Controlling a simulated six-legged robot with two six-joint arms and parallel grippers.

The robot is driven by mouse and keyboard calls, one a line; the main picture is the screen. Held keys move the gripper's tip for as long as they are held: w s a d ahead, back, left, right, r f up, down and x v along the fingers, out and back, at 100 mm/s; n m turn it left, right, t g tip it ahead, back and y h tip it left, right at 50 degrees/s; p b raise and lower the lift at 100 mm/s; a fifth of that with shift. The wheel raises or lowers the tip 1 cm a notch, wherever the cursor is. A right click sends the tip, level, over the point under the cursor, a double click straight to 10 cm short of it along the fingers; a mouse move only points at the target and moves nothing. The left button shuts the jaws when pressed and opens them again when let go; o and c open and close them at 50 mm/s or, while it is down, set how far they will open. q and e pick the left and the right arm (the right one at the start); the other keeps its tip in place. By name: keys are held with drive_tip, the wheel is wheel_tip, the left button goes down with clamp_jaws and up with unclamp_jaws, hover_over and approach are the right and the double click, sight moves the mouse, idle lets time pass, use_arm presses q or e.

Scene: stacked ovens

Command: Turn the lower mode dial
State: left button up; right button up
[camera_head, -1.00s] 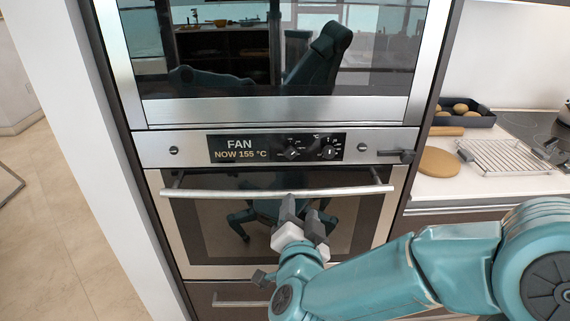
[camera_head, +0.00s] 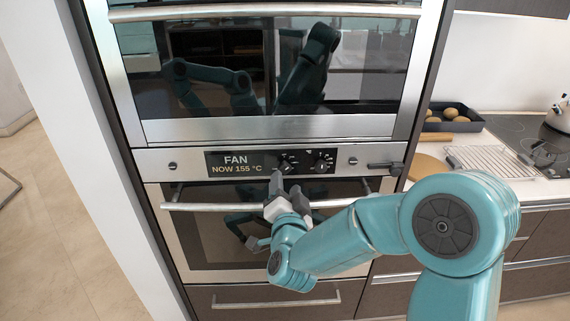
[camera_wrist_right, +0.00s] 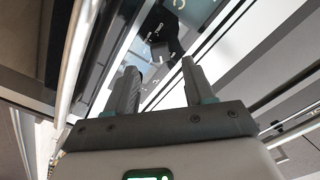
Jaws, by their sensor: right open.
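The lower oven's control panel (camera_head: 350,161) has a black display reading FAN, NOW 155 °C, and two dark dials. The left dial (camera_head: 287,164) is just above my right gripper and the right dial (camera_head: 323,161) is beside it. I cannot tell from their markings which one is the mode dial. My right gripper (camera_head: 287,187) points up at the panel, open and empty, in front of the door handle's height. In the right wrist view, its two fingers (camera_wrist_right: 160,78) stand apart with a dark dial (camera_wrist_right: 163,44) beyond them. My left gripper is out of view.
The lower oven's bar handle (camera_head: 215,206) crosses just below the panel, close to my right gripper. The upper oven (camera_head: 270,128) is above. To the right, a counter carries a wire rack (camera_head: 490,161), a round board (camera_head: 428,168) and a dark tray (camera_head: 455,128).

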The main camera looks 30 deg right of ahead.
sight(285, 170)
drive_tip(key=p+x, duration=0.1)
drive_tip(key=x, duration=0.5)
drive_tip(key=shift+w, duration=0.1)
clamp_jaws()
